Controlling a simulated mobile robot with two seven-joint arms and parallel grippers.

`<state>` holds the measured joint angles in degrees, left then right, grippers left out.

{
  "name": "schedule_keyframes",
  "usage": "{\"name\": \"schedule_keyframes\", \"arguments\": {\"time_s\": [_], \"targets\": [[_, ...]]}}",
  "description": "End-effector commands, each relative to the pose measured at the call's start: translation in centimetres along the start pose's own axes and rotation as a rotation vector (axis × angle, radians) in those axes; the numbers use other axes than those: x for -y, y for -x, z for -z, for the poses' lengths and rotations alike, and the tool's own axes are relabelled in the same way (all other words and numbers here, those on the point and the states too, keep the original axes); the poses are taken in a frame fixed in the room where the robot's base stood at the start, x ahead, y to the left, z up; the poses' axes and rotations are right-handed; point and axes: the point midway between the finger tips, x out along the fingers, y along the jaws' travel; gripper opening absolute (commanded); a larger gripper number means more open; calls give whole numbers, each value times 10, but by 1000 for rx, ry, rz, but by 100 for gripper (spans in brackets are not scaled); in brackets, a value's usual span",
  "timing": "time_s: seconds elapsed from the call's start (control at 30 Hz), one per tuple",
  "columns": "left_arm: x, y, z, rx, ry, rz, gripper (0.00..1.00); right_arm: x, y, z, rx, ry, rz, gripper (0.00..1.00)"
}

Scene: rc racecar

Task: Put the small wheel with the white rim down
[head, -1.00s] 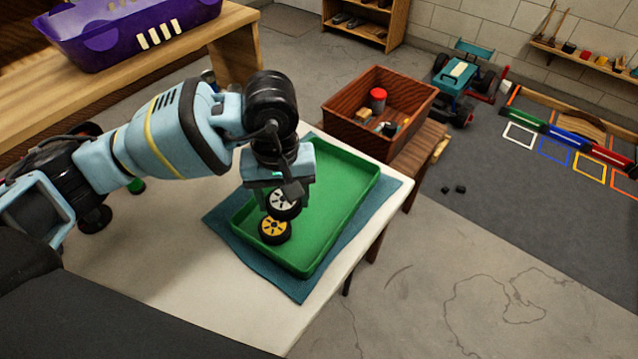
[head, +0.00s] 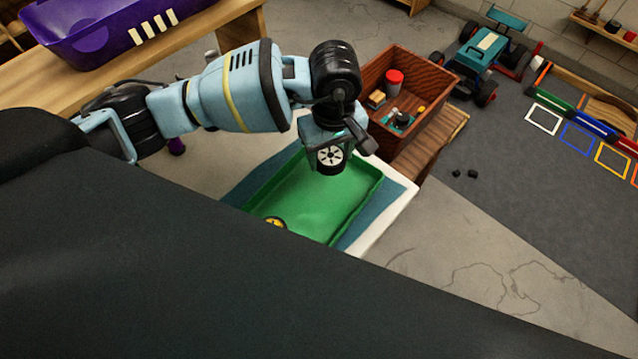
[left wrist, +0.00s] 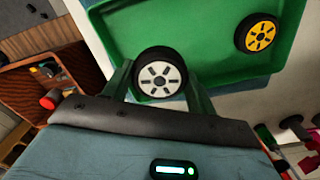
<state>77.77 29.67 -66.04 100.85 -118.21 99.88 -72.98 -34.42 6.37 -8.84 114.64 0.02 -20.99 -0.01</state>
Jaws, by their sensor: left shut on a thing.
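The small wheel with the white rim (head: 331,157) has a black tyre. My left gripper (head: 327,150) is shut on it and holds it over the far part of the green tray (head: 377,187). In the left wrist view the wheel (left wrist: 160,79) sits between the two fingers, its white face toward the camera. A wheel with a yellow rim (head: 276,222) lies in the near part of the tray, partly hidden by my dark body in the head view. It shows whole in the left wrist view (left wrist: 257,35). My right gripper is not in view.
A wooden box (head: 430,71) with a red-lidded jar (head: 394,82) and small parts stands just beyond the tray. A blue-green toy car (head: 483,50) is on the floor at the back right. A purple bin (head: 90,35) stands at the upper left. The tray's middle is clear.

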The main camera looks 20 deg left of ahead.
Motion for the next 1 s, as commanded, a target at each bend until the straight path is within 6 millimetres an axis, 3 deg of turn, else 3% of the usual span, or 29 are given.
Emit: {"name": "schedule_keyframes", "arguments": {"time_s": [0.1,0.23,0.57,0.8,1.0], "targets": [[1,-23,0,2,1,3,35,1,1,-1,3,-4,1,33],[0,-39,0,0,1,1,35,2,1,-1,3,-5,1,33],[0,-50,0,1,-1,1,35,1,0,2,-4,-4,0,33],[0,-80,0,0,-1,2,35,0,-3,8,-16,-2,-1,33],[0,-82,0,0,-2,0,35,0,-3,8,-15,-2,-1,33]]}}
